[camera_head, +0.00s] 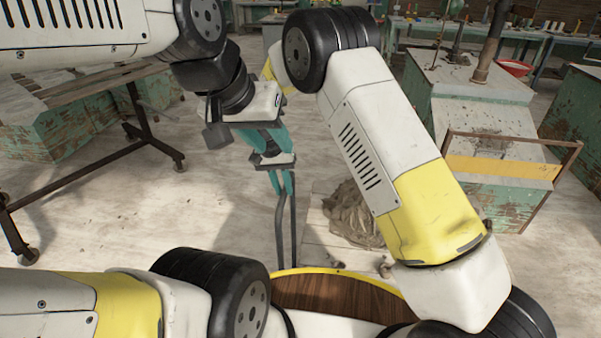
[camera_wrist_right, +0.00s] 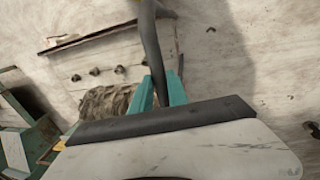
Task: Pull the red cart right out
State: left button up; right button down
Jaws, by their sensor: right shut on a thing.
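A low cart with a pale, worn deck (camera_head: 318,247) stands on the floor in front of me; I see no red on it. A lumpy grey-brown sack (camera_head: 352,215) lies on it, partly behind my right arm. A dark upright handle (camera_head: 279,232) rises at its left side. My right gripper (camera_head: 282,184) is shut on this handle near its top. In the right wrist view the dark handle (camera_wrist_right: 151,50) runs between the teal fingers (camera_wrist_right: 160,92). My left gripper (camera_head: 270,138) hangs just above the right one, its fingers overlapping it in view; its opening is unclear.
A wheeled metal-framed table (camera_head: 90,95) stands at left. A green-and-white cabinet (camera_head: 470,95) and a framed panel (camera_head: 505,165) stand at right. A red basin (camera_head: 514,68) sits farther back. Pale floor (camera_head: 150,215) is clear to the left of the cart.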

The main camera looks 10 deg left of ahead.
jog(key=shift+a, duration=0.85)
jog(key=c, duration=1.3)
grip_release()
jog(key=shift+r, duration=0.1)
notch_tip(320, 180, up, 8)
jog(key=a, duration=0.1)
jog(key=shift+a+f, duration=0.2)
jog(key=shift+f, duration=0.05)
